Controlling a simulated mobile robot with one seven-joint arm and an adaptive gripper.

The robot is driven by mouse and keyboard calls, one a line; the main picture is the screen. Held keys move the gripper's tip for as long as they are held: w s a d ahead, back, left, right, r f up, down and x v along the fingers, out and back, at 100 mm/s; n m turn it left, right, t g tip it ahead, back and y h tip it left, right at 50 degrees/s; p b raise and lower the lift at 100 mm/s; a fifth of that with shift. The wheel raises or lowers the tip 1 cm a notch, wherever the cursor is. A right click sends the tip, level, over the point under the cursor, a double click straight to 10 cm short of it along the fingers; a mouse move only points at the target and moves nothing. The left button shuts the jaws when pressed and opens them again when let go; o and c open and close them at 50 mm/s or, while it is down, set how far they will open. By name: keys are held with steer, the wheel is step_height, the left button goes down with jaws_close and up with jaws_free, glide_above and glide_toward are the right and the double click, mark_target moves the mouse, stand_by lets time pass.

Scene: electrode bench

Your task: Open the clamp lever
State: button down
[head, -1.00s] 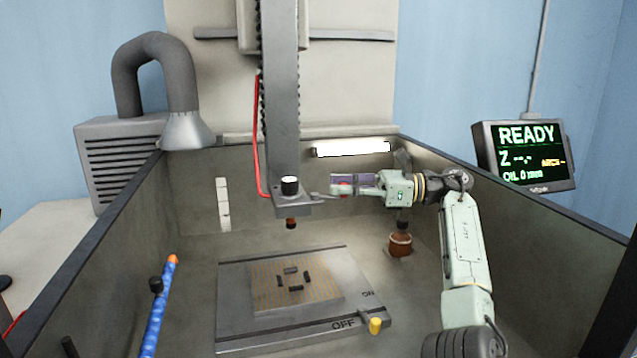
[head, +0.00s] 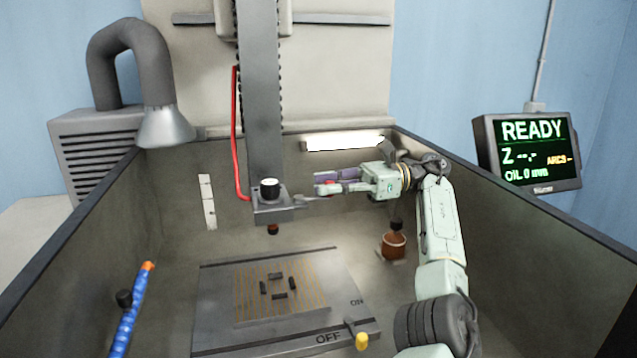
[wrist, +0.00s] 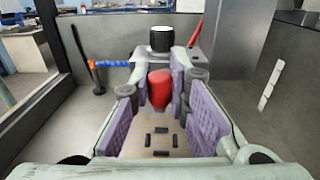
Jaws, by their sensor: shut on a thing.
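The clamp head (head: 276,214) sits at the foot of the vertical column, with a black, white-topped knob (head: 269,188) on it. The thin grey clamp lever (head: 310,198) sticks out from its right side. The lever's red tip (head: 328,184) also shows in the wrist view (wrist: 159,88), where it sits between the purple finger pads. My gripper (head: 324,186) reaches in from the right and is shut on this red tip. In the wrist view my gripper (wrist: 160,82) faces the clamp head. The fingers partly hide the lever.
Below lies a flat work plate (head: 222,308) with several dark blocks and a yellow-knobbed ON/OFF switch (head: 362,341). A brown pot (head: 394,246) stands under my arm. A blue hose (head: 130,318) is at left. Tank walls surround the space. A screen (head: 530,150) reads READY.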

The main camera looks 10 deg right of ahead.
stand_by(0.3)
steer(key=c, duration=1.5)
jaws_free()
steer(key=shift+w+a, duration=0.15)
